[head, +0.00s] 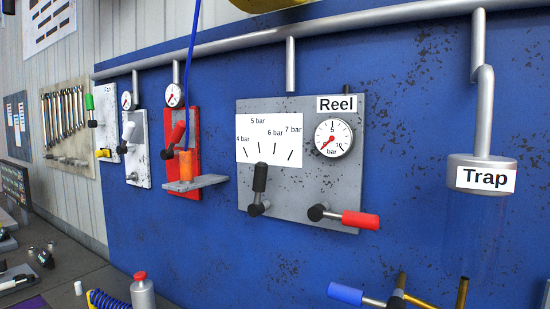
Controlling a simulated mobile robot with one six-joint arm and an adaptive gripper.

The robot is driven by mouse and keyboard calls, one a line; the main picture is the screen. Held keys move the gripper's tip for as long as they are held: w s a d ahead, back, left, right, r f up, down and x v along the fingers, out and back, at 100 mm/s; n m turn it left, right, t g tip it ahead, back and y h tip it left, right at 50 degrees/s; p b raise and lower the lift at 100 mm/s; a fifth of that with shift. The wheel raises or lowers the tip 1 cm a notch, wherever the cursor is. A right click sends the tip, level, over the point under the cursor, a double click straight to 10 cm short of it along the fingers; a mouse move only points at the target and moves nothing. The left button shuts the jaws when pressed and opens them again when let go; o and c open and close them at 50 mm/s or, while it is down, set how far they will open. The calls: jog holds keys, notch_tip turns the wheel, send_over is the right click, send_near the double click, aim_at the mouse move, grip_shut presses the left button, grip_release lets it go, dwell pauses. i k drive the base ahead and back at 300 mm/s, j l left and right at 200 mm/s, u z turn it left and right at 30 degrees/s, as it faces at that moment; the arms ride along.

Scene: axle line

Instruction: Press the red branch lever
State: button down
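A red plate (193,125) is on the blue wall, left of centre. It carries a gauge (173,95) at its top and a lever with a red grip (178,133), tilted up to the right. A second red-gripped lever (360,220) lies nearly level on the grey Reel panel (300,190). The picture does not tell which of the two is the branch lever. My gripper is not in view.
White plates beside the red one carry a white lever (128,131) and a green lever (89,101). The Reel panel has a black lever (260,178). A Trap pot (483,174) hangs at right. A bottle (142,292) stands on the bench below.

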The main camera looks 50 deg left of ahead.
aim_at(178, 132)
jog(key=u, duration=2.4)
